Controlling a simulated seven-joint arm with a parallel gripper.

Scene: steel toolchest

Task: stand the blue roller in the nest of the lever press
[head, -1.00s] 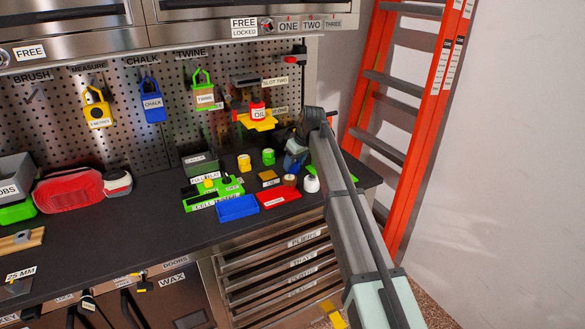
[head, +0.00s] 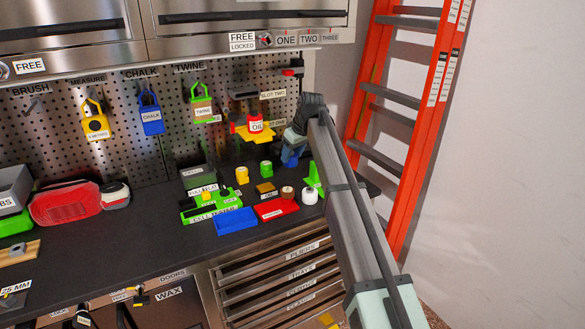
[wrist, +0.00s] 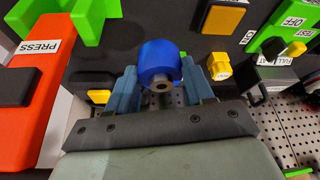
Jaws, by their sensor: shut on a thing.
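The blue roller (wrist: 160,65) is held between the two fingers of my gripper (wrist: 163,85), with its end face and centre hole toward the wrist camera. In the head view my gripper (head: 292,153) is over the right end of the bench, seemingly above the surface; the roller is hard to tell from the bluish fingers there. The press shows at the left of the wrist view as a red body (wrist: 51,25) labelled PRESS, with a dark pad and a green part (wrist: 88,18). A green upright piece (head: 313,178) beside my arm may belong to it. I cannot make out the nest.
A yellow roller (head: 242,174), a green roller (head: 266,168) and a white one (head: 310,196) stand nearby. A blue tray (head: 236,221), a red tray (head: 277,208) and the green cell tester (head: 205,207) lie in front. A yellow shelf (head: 253,136) with an oil can juts from the pegboard.

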